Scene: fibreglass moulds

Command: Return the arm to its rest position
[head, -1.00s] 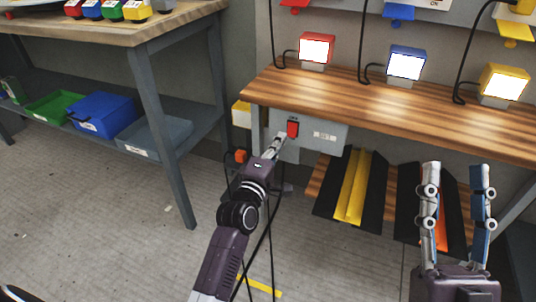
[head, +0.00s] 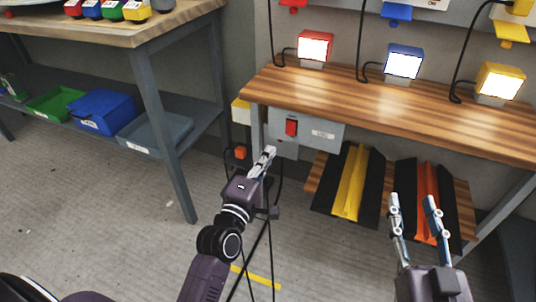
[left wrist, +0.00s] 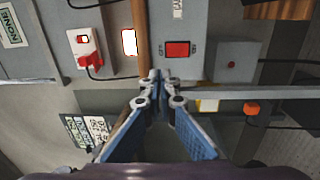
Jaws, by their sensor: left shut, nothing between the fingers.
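My left gripper (head: 266,158) is shut and empty in the head view. It is in front of and below the grey switch box on the side of the bench, apart from it. In the left wrist view the shut fingertips (left wrist: 158,76) point towards the box's red rocker switch (left wrist: 177,49). The red switch also shows in the head view (head: 291,127). My right gripper (head: 413,202) is at the lower right of the head view, its two fingers apart with nothing between them.
A wooden bench (head: 400,103) carries red, blue and yellow lamps with lit white faces. Black-sided moulds with yellow (head: 350,185) and orange (head: 427,195) middles lie on a shelf below. A table (head: 120,22) with bins beneath stands left. The floor between is open.

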